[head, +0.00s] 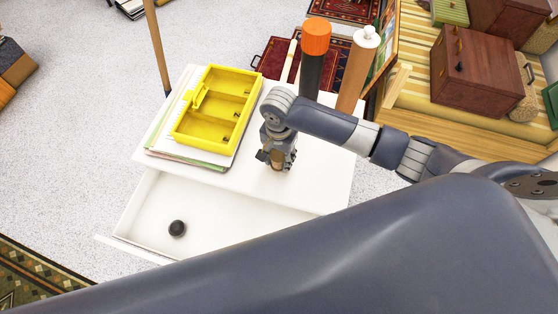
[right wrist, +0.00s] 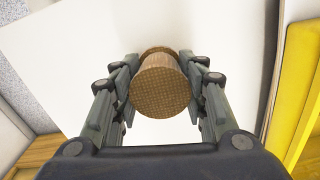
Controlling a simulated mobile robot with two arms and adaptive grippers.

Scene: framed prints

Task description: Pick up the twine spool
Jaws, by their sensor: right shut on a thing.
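The twine spool (right wrist: 162,86) is a brown, round-ended spool with a woven-looking end face in the right wrist view. My right gripper (right wrist: 158,95) is shut on it, with a finger pressed on each side. In the head view the right gripper (head: 276,156) points down over the white table top, and a small brown part of the spool shows between its fingers. Whether the spool touches the table is hard to tell. The left gripper is not in the head view.
A yellow compartment box (head: 212,137) lies on a stack of papers (head: 157,146) left of the gripper. An orange-capped dark tube (head: 315,40) and a brown tube with a white cap (head: 356,72) stand behind. An open white drawer (head: 215,216) in front holds a small black round thing (head: 177,229).

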